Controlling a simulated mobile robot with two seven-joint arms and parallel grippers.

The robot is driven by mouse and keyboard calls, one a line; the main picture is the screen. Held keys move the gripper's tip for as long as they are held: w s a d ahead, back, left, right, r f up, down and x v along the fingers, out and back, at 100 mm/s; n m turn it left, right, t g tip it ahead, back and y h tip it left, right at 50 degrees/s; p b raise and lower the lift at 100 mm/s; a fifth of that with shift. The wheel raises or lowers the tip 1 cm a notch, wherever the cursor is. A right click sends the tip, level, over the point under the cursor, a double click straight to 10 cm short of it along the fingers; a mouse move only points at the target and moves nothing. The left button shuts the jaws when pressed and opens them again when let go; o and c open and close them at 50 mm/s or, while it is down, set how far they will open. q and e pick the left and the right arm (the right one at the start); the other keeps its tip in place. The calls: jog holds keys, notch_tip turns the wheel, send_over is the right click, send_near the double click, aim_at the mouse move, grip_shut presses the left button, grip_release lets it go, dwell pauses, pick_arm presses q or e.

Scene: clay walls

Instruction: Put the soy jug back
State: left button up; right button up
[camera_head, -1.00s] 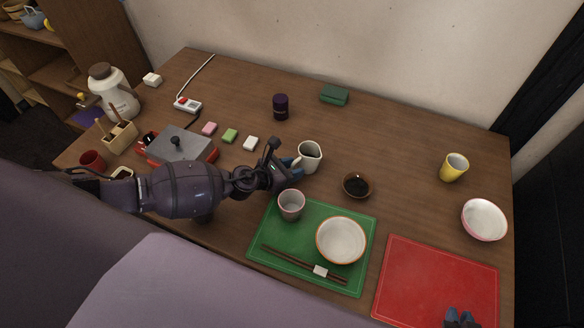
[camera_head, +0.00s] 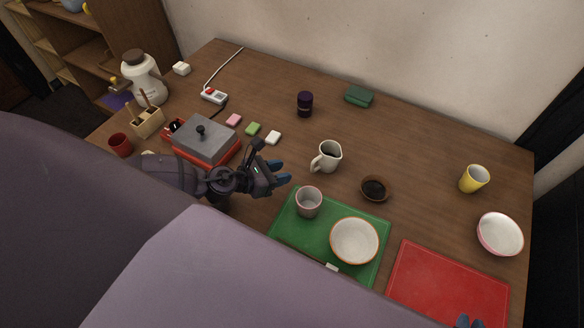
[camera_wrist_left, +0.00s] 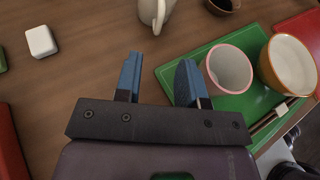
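The soy jug (camera_head: 328,157), a cream pitcher with dark liquid inside, stands upright on the table behind the green mat, its handle toward the left. Its lower part and handle also show at the top of the left wrist view (camera_wrist_left: 152,10). My left gripper (camera_head: 282,174) is to the left of the jug, apart from it. In the left wrist view its two blue fingers (camera_wrist_left: 158,82) are spread with nothing between them. Only the fingertips of my right gripper (camera_head: 468,322) show, at the bottom edge over the red mat.
A small dark bowl of sauce (camera_head: 375,188) is right of the jug. The green mat (camera_head: 290,225) holds a cup (camera_head: 309,202) and a bowl (camera_head: 354,241). A grey-lidded red box (camera_head: 203,139) is at the left. Behind the jug, a dark jar (camera_head: 305,104) stands with clear table around it.

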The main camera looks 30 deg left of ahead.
pick_arm(q)
jog(key=shift+s+a+r, duration=0.15)
jog(key=shift+s+r, duration=0.05)
jog(key=shift+s, duration=0.15)
